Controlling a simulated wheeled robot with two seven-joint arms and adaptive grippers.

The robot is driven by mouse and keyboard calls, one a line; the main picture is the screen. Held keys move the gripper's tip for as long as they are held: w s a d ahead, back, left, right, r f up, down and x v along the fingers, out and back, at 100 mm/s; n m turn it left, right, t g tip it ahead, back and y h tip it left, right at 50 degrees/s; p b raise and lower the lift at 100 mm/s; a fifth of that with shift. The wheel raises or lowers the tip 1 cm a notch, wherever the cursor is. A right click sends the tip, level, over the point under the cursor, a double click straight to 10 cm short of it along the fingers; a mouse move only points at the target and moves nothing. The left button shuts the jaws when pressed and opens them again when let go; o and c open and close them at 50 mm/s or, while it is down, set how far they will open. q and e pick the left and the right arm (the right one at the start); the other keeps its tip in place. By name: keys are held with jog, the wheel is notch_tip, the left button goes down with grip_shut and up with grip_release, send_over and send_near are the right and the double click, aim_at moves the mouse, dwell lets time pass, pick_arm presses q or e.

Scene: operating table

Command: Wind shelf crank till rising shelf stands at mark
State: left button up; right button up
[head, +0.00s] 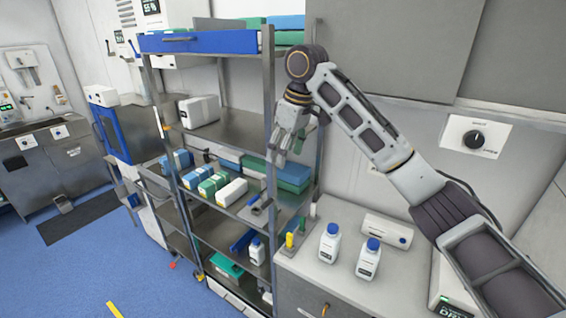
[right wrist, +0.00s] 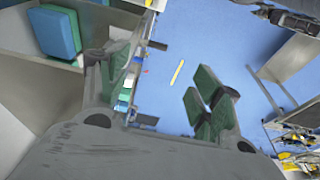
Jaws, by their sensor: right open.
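A tall grey metal shelf rack (head: 268,85) stands in the middle of the head view. Its top level has a blue front (head: 200,42), and a shelf below (head: 235,125) carries a white box. A pale strip with a yellow end (head: 160,122) is on the left front post; I cannot tell whether it is the mark. I cannot pick out the crank for certain. My right gripper (head: 286,145) hangs at the rack's right front post, fingers down. In the right wrist view the gripper (right wrist: 158,88) is open, with nothing between its fingers. My left gripper is not in view.
White bottles with blue caps (head: 329,243) stand on the counter (head: 345,285) right of the rack. Blue, green and white boxes (head: 212,183) fill the middle shelf. A wall dial (head: 474,139) is at the right. Blue floor (head: 75,275) is clear at the left front.

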jog(key=shift+v, duration=2.7)
jog(key=shift+f, duration=0.1)
